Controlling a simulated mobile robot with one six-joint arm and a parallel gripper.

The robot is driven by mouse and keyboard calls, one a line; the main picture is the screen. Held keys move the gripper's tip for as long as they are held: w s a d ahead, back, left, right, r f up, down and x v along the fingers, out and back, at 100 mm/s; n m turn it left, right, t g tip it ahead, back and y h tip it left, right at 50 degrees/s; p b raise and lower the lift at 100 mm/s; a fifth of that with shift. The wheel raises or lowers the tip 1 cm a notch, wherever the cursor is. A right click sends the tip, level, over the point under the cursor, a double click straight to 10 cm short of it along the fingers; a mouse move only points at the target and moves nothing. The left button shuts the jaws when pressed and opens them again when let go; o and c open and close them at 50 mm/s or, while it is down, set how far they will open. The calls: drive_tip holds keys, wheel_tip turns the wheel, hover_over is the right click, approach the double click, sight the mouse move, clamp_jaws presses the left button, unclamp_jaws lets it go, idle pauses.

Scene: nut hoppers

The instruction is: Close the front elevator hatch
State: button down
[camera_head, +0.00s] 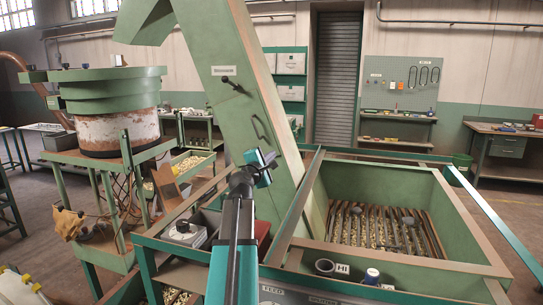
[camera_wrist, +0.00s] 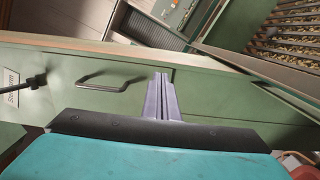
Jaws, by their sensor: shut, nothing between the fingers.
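The green slanted elevator (camera_head: 218,50) rises out of the hopper in the head view. Its front face carries a metal pull handle (camera_head: 261,127) and, higher up, a small black lever (camera_head: 232,86) below a white label. In the wrist view the green panel (camera_wrist: 130,95) shows the handle (camera_wrist: 102,79) left of my fingers and the lever (camera_wrist: 34,81) at the far left. I cannot make out the hatch's outline or how far it stands open. My gripper (camera_wrist: 161,78) is shut and empty, in front of the panel and apart from the handle; it also shows in the head view (camera_head: 268,160).
The hopper (camera_head: 470,235) with a slatted grate over nuts lies right of the elevator. A green drum machine (camera_head: 110,95) stands at the left.

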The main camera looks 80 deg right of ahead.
drive_tip(key=w+a+b, duration=0.1)
drive_tip(key=a+b, duration=0.1)
drive_tip(key=a, duration=0.6)
drive_tip(key=shift+a, duration=0.2)
drive_tip(key=shift+w+f, duration=0.1)
idle(0.5)
